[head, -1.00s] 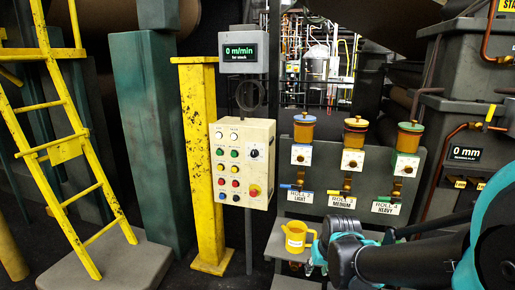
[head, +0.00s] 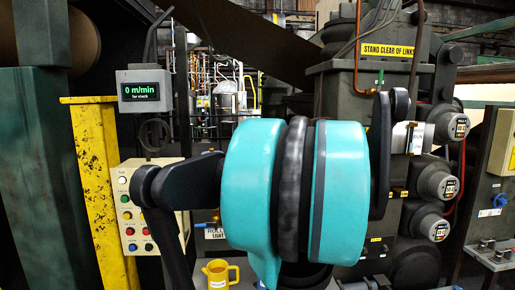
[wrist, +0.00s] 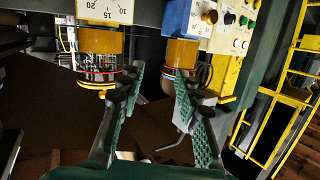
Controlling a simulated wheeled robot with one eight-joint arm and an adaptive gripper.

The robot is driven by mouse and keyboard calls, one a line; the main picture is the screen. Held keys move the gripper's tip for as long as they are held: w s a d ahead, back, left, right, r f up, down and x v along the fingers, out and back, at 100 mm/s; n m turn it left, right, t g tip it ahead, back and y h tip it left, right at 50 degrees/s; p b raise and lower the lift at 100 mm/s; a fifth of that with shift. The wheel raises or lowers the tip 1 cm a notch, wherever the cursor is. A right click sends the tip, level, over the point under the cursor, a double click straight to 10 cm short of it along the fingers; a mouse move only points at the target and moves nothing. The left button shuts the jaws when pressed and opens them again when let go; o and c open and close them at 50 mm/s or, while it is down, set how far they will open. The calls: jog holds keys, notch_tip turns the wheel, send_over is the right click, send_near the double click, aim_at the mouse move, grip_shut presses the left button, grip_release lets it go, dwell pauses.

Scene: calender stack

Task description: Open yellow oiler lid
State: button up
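My gripper (wrist: 160,78) is open and empty in the wrist view, with its two green-padded fingers apart. The wrist view is upside down. An amber oiler jar (wrist: 98,44) hangs at upper left there, with a red ring and a yellow lid (wrist: 93,85) at its end. The left finger is just right of this lid; I cannot tell if they touch. A second amber jar (wrist: 181,53) shows between and behind the fingertips; its lid is partly hidden by the right finger. In the head view my teal arm hides the oilers and the gripper.
A yellow jug (head: 218,272) stands below my arm. A button panel (head: 135,205) and yellow post (head: 100,185) are at left. Grey machinery with round gauges (head: 440,183) stands close at right. A yellow ladder (wrist: 300,75) shows in the wrist view.

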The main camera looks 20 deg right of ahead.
jog(key=d+r+t+h, duration=0.2)
jog(key=d+r+t, duration=0.1)
jog(key=d+r, duration=0.5)
jog(key=shift+m, duration=0.3)
jog(key=w, duration=0.6)
jog(key=w+a, duration=0.1)
jog(key=w, duration=1)
jog(key=shift+w+a+f, duration=0.25)
jog(key=shift+w+a, duration=0.1)
jog(key=shift+w, duration=0.05)
grip_shut()
